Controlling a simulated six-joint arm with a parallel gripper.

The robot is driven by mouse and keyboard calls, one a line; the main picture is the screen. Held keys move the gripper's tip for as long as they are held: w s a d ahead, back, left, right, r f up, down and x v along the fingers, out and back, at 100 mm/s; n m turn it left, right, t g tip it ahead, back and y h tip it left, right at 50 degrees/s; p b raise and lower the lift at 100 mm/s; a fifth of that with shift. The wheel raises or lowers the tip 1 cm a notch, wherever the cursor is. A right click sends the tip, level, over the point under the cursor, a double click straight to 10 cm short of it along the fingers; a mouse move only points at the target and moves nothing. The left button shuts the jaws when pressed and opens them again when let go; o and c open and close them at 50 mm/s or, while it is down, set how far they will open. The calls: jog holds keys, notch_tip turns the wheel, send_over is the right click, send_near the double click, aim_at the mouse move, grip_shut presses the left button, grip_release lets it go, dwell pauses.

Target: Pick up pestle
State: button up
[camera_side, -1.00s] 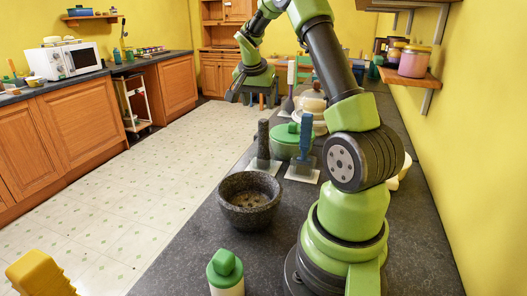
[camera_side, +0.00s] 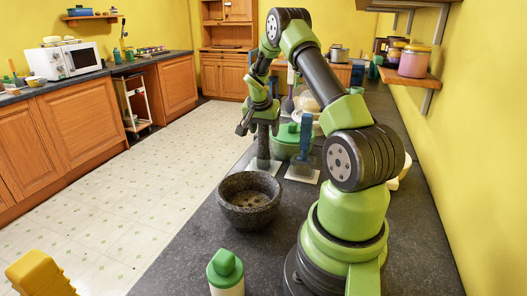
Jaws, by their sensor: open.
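The pestle (camera_side: 263,150) is a dark grey stone-like rod standing upright on a small white base (camera_side: 250,166), behind the mortar. My gripper (camera_side: 259,128) is open, pointing down, with its fingers at the pestle's upper end in the picture. It hides the pestle's top, and I cannot tell whether the fingers are around it or in front of it. The mortar (camera_side: 249,212) is a dark speckled stone bowl on the counter and looks empty.
A blue-handled tool (camera_side: 305,138) stands on a white base just right of the pestle. A green-lidded pot (camera_side: 285,142) is close behind. A green-capped bottle (camera_side: 226,272) stands at the front. The counter (camera_side: 190,245) left of the bottle and mortar is clear.

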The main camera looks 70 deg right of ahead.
jog(key=shift+c, duration=0.2)
grip_shut()
jog(key=shift+r, duration=0.15)
